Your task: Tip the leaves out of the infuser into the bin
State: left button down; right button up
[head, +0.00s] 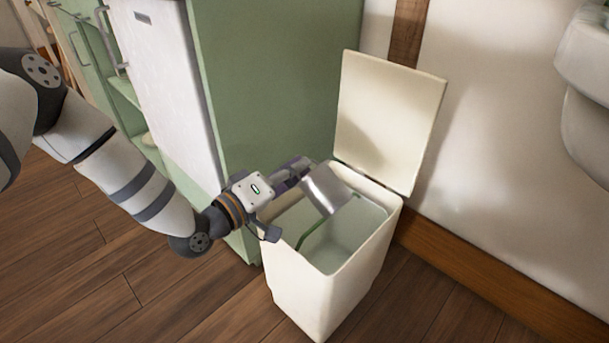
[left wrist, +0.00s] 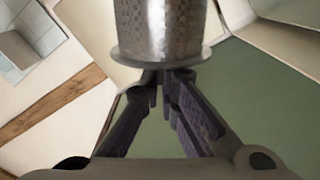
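The infuser (head: 326,190) is a silver metal cylinder. It is tilted over the open mouth of the bin (head: 322,285), a cream-white container with its lid raised. My left gripper (head: 297,172) reaches in from the left above the bin's left rim. In the left wrist view, its dark fingers (left wrist: 163,80) close together just below the rimmed end of the infuser (left wrist: 160,32), on a narrow part mostly hidden by the fingers. The inside of the infuser is hidden, so I cannot see any leaves in it. My right gripper is out of view.
The raised lid (head: 388,120) stands at the back of the bin, near the wall. A green cabinet (head: 270,90) with a white door is close behind my left gripper. A thin green streak (head: 314,236) shows inside the bin. Wooden floor (head: 90,270) lies clear at the front left.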

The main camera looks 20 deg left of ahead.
aim_at(315, 178)
pick_arm(q)
notch_tip(315, 178, down, 4)
jog(key=n+b, duration=0.4)
jog(key=n, duration=0.6)
jog(key=shift+a+f, duration=0.1)
jog(key=shift+f, duration=0.05)
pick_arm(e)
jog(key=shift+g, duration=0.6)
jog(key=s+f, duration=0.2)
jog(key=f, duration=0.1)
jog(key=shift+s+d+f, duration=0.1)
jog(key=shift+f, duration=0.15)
